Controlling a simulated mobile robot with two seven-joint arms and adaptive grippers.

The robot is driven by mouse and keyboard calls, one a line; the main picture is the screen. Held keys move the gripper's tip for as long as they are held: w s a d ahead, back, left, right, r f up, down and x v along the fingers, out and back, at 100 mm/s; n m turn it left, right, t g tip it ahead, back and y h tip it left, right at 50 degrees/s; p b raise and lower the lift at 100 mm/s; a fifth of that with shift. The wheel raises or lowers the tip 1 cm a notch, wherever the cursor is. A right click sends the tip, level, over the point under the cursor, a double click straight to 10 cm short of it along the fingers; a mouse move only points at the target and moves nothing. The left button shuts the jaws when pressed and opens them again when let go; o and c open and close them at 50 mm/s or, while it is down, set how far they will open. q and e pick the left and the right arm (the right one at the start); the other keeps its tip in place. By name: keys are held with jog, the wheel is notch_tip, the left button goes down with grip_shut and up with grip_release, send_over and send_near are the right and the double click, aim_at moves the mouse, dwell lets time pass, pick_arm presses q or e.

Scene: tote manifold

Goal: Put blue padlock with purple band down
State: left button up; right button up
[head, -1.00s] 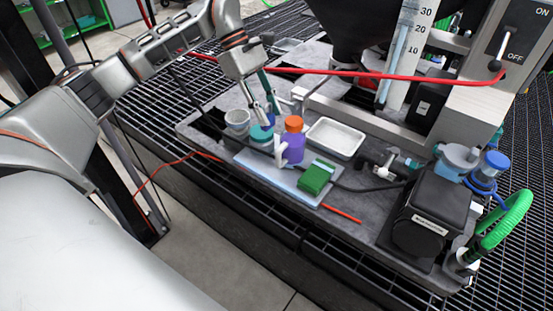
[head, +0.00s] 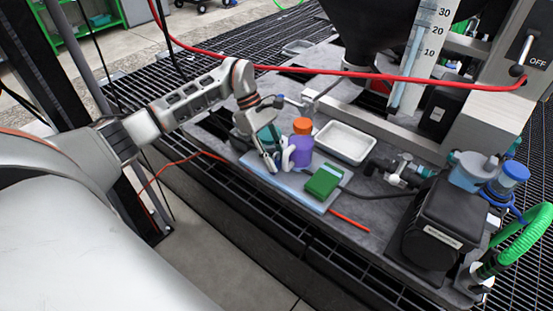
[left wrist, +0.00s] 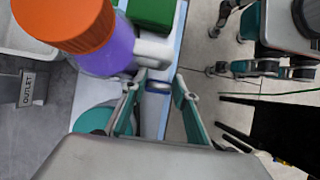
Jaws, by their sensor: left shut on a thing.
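My left gripper (head: 271,162) is low over the near left part of a light blue mat (head: 314,196), just left of a purple bottle with an orange cap (head: 300,152). In the left wrist view the gripper (left wrist: 160,88) is shut on a small blue piece with a pale edge (left wrist: 158,86), which I take for the blue padlock. Its purple band cannot be made out, and the fingers hide most of it. I cannot tell whether it touches the mat. My right gripper is not in view.
A green block (head: 323,181) lies on the mat right of the bottle. A white tray (head: 345,143) stands behind. A teal-topped pot (left wrist: 95,118) is close to the gripper. A red hose (head: 375,75) crosses above, and a black box (head: 432,222) stands at right.

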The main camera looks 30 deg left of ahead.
pick_arm(q)
jog(key=shift+f, duration=0.3)
jog(key=shift+f, duration=0.2)
jog(key=o, duration=0.9)
jog(key=shift+r, duration=0.15)
